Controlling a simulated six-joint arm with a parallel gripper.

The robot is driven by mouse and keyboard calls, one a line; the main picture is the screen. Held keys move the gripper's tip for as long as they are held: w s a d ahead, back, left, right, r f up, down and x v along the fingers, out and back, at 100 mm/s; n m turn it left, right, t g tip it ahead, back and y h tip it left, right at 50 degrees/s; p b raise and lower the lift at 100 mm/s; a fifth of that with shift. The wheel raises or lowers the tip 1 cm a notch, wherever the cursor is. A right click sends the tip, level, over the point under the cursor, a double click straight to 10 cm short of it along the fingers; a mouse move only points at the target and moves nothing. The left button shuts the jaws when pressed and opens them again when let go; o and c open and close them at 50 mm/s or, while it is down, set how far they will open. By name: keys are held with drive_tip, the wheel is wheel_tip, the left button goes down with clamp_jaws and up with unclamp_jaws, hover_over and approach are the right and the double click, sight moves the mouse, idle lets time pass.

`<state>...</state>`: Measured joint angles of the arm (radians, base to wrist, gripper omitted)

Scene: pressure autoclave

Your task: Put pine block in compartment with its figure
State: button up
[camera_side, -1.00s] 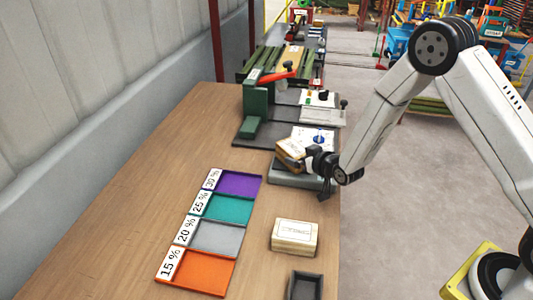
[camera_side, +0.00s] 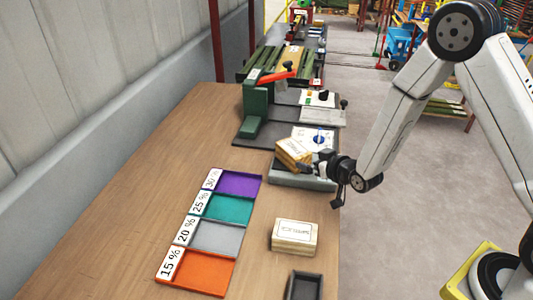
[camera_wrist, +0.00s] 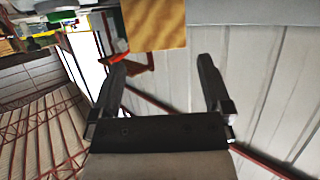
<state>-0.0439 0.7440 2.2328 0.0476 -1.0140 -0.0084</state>
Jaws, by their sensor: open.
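A brown wooden block (camera_side: 292,153) sits tilted on or against a grey device (camera_side: 305,182) on the table's right side. A paler wooden block (camera_side: 296,232) with a white labelled top lies on the table nearer the front; I cannot tell which one is pine. My gripper (camera_side: 321,163) is open, just right of the brown block. In the wrist view my two fingers (camera_wrist: 162,62) are apart with nothing between them, and a wooden face (camera_wrist: 154,24) shows beyond their tips. Four-coloured compartments show 15 % orange (camera_side: 200,272), 20 % grey (camera_side: 216,238), 25 % teal (camera_side: 229,208) and 30 % purple (camera_side: 238,184).
A green press-like tool with an orange lever (camera_side: 268,76) stands behind the grey device. A dark open tray (camera_side: 305,287) is at the front edge of the picture. A wall runs along the left. The table between wall and compartments is clear.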

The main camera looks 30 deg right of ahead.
drive_tip(key=shift+r, duration=0.1)
drive_tip(key=s+r+g, duration=0.3)
drive_tip(key=s+g, duration=0.2)
drive_tip(key=s, duration=0.5)
drive_tip(key=s+d+r+g, duration=0.1)
drive_tip(key=s+r+g, duration=0.2)
drive_tip(key=s+g, duration=0.3)
drive_tip(key=s, duration=0.4)
drive_tip(key=shift+d, duration=0.2)
drive_tip(key=g, duration=0.3)
hover_over(293, 147)
drive_tip(key=shift+s+f, duration=0.1)
drive_tip(key=shift+f, duration=1.25)
